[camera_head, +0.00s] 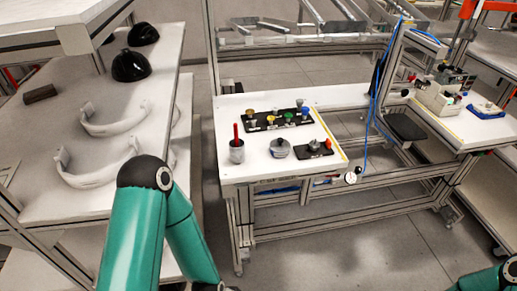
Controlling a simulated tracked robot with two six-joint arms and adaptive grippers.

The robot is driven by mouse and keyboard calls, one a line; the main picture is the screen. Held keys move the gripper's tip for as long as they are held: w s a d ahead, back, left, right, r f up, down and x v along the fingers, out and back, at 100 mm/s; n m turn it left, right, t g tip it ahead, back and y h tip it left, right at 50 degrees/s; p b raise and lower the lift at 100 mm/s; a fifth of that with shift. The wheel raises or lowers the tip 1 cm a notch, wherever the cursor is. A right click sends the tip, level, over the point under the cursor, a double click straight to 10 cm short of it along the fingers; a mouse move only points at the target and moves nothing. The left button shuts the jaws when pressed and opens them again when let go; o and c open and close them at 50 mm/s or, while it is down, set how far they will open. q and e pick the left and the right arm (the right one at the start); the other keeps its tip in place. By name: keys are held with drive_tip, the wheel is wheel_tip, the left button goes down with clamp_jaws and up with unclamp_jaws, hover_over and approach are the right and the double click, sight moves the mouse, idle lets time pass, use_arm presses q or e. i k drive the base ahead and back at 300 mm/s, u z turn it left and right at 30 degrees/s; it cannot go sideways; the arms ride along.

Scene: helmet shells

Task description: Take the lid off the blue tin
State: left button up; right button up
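No tin is clearly blue at this size. A round, squat grey container (279,150) with a darker top stands near the middle of the white table (225,113); it may be the tin, and its top seems to be on. A small blue piece (305,112) sits on the black strip behind it, too small to identify. My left arm comes up in the lower left and bends back down out of the frame; its gripper is not in view. Only a bit of my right arm shows in the lower right corner, without its gripper.
A grey cup (237,155) with a red-handled tool stands left of the container. A black fixture (315,150) sits right of it, and a black strip (250,124) with several coloured pieces behind. Black helmet shells (131,66) and white curved parts (115,127) lie on the left shelf.

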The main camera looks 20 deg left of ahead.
sight(280, 144)
drive_tip(key=z, duration=0.15)
drive_tip(key=i, duration=0.9)
drive_tip(key=u, duration=0.05)
